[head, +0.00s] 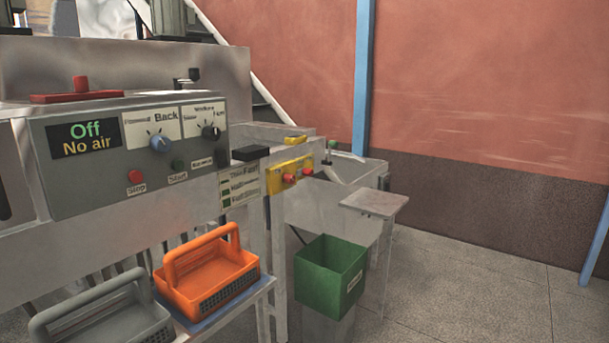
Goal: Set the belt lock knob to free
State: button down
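No knob has a label that I can read as belt lock, so I cannot tell which one it is. A yellow box (275,178) with red knobs (290,178) is further right on the machine. Its markings are too small to read. My gripper is not in view.
The panel display (84,138) reads "Off" and "No air". Red Stop (135,176) and green Start (177,163) buttons sit below. An orange basket (207,275), a grey basket (105,318) and a green bin (330,275) stand in front. The floor at right is clear.

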aim_at(306, 171)
jog(key=i+l, duration=0.2)
jog(key=i, duration=0.25)
jog(key=i+l, duration=0.25)
jog(key=i, duration=0.2)
jog(key=i+l, duration=0.2)
jog(key=i, duration=0.25)
jog(key=i+l, duration=0.2)
jog(key=i, duration=0.25)
jog(key=i+l, duration=0.2)
jog(key=i, duration=0.25)
jog(key=i+l, duration=0.25)
jog(key=i, duration=0.2)
jog(key=j+u, duration=0.05)
